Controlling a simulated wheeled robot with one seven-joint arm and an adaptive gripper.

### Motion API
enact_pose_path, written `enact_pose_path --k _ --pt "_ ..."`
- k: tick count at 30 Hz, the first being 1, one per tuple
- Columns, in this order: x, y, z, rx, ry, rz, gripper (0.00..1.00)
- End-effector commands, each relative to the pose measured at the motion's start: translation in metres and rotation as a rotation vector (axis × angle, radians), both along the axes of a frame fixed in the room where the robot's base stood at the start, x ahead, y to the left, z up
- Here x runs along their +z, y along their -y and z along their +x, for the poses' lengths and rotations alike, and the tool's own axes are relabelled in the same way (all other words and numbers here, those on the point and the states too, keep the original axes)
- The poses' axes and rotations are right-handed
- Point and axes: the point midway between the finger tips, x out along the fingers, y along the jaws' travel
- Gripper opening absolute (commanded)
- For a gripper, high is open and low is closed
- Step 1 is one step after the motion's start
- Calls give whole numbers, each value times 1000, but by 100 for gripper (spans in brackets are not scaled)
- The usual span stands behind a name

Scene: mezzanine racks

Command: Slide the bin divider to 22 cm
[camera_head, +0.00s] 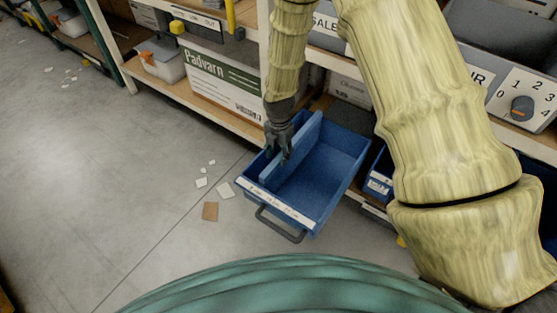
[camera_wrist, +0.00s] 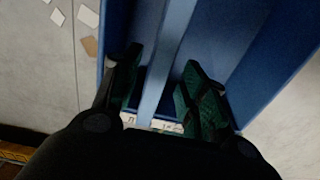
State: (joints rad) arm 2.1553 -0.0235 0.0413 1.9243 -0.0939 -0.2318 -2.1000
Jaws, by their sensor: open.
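The blue bin (camera_head: 341,160) stands pulled out from the lower rack, with a marked white strip (camera_head: 276,203) along its front edge and a dark handle below. The divider (camera_head: 296,152) is a blue upright panel inside the bin, nearer the left wall, running from front to back. My gripper (camera_head: 279,152) is over the left part of the bin at the divider. In the wrist view the open fingers (camera_wrist: 157,88) are on either side of the divider (camera_wrist: 168,62), with gaps visible. The strip (camera_wrist: 152,123) shows partly there; its numbers are too small to read.
A second blue bin (camera_head: 380,178) sits close to the right. A Padvarn box (camera_head: 221,82) is on the shelf behind left. Paper scraps (camera_head: 210,211) lie on the floor left of the bin. A dial panel (camera_head: 521,100) is on the rack at right. The floor at left is mostly clear.

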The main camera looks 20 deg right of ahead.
Motion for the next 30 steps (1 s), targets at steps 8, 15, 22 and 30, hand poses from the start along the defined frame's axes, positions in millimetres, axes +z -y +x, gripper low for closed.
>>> enact_pose_path --k 8,15,22,30 --pt "-29 0 -1 -1 -1 1 43" --pt "-33 0 0 0 1 1 43" --pt "-33 0 0 0 0 0 28" --pt "-33 0 0 0 0 0 0"
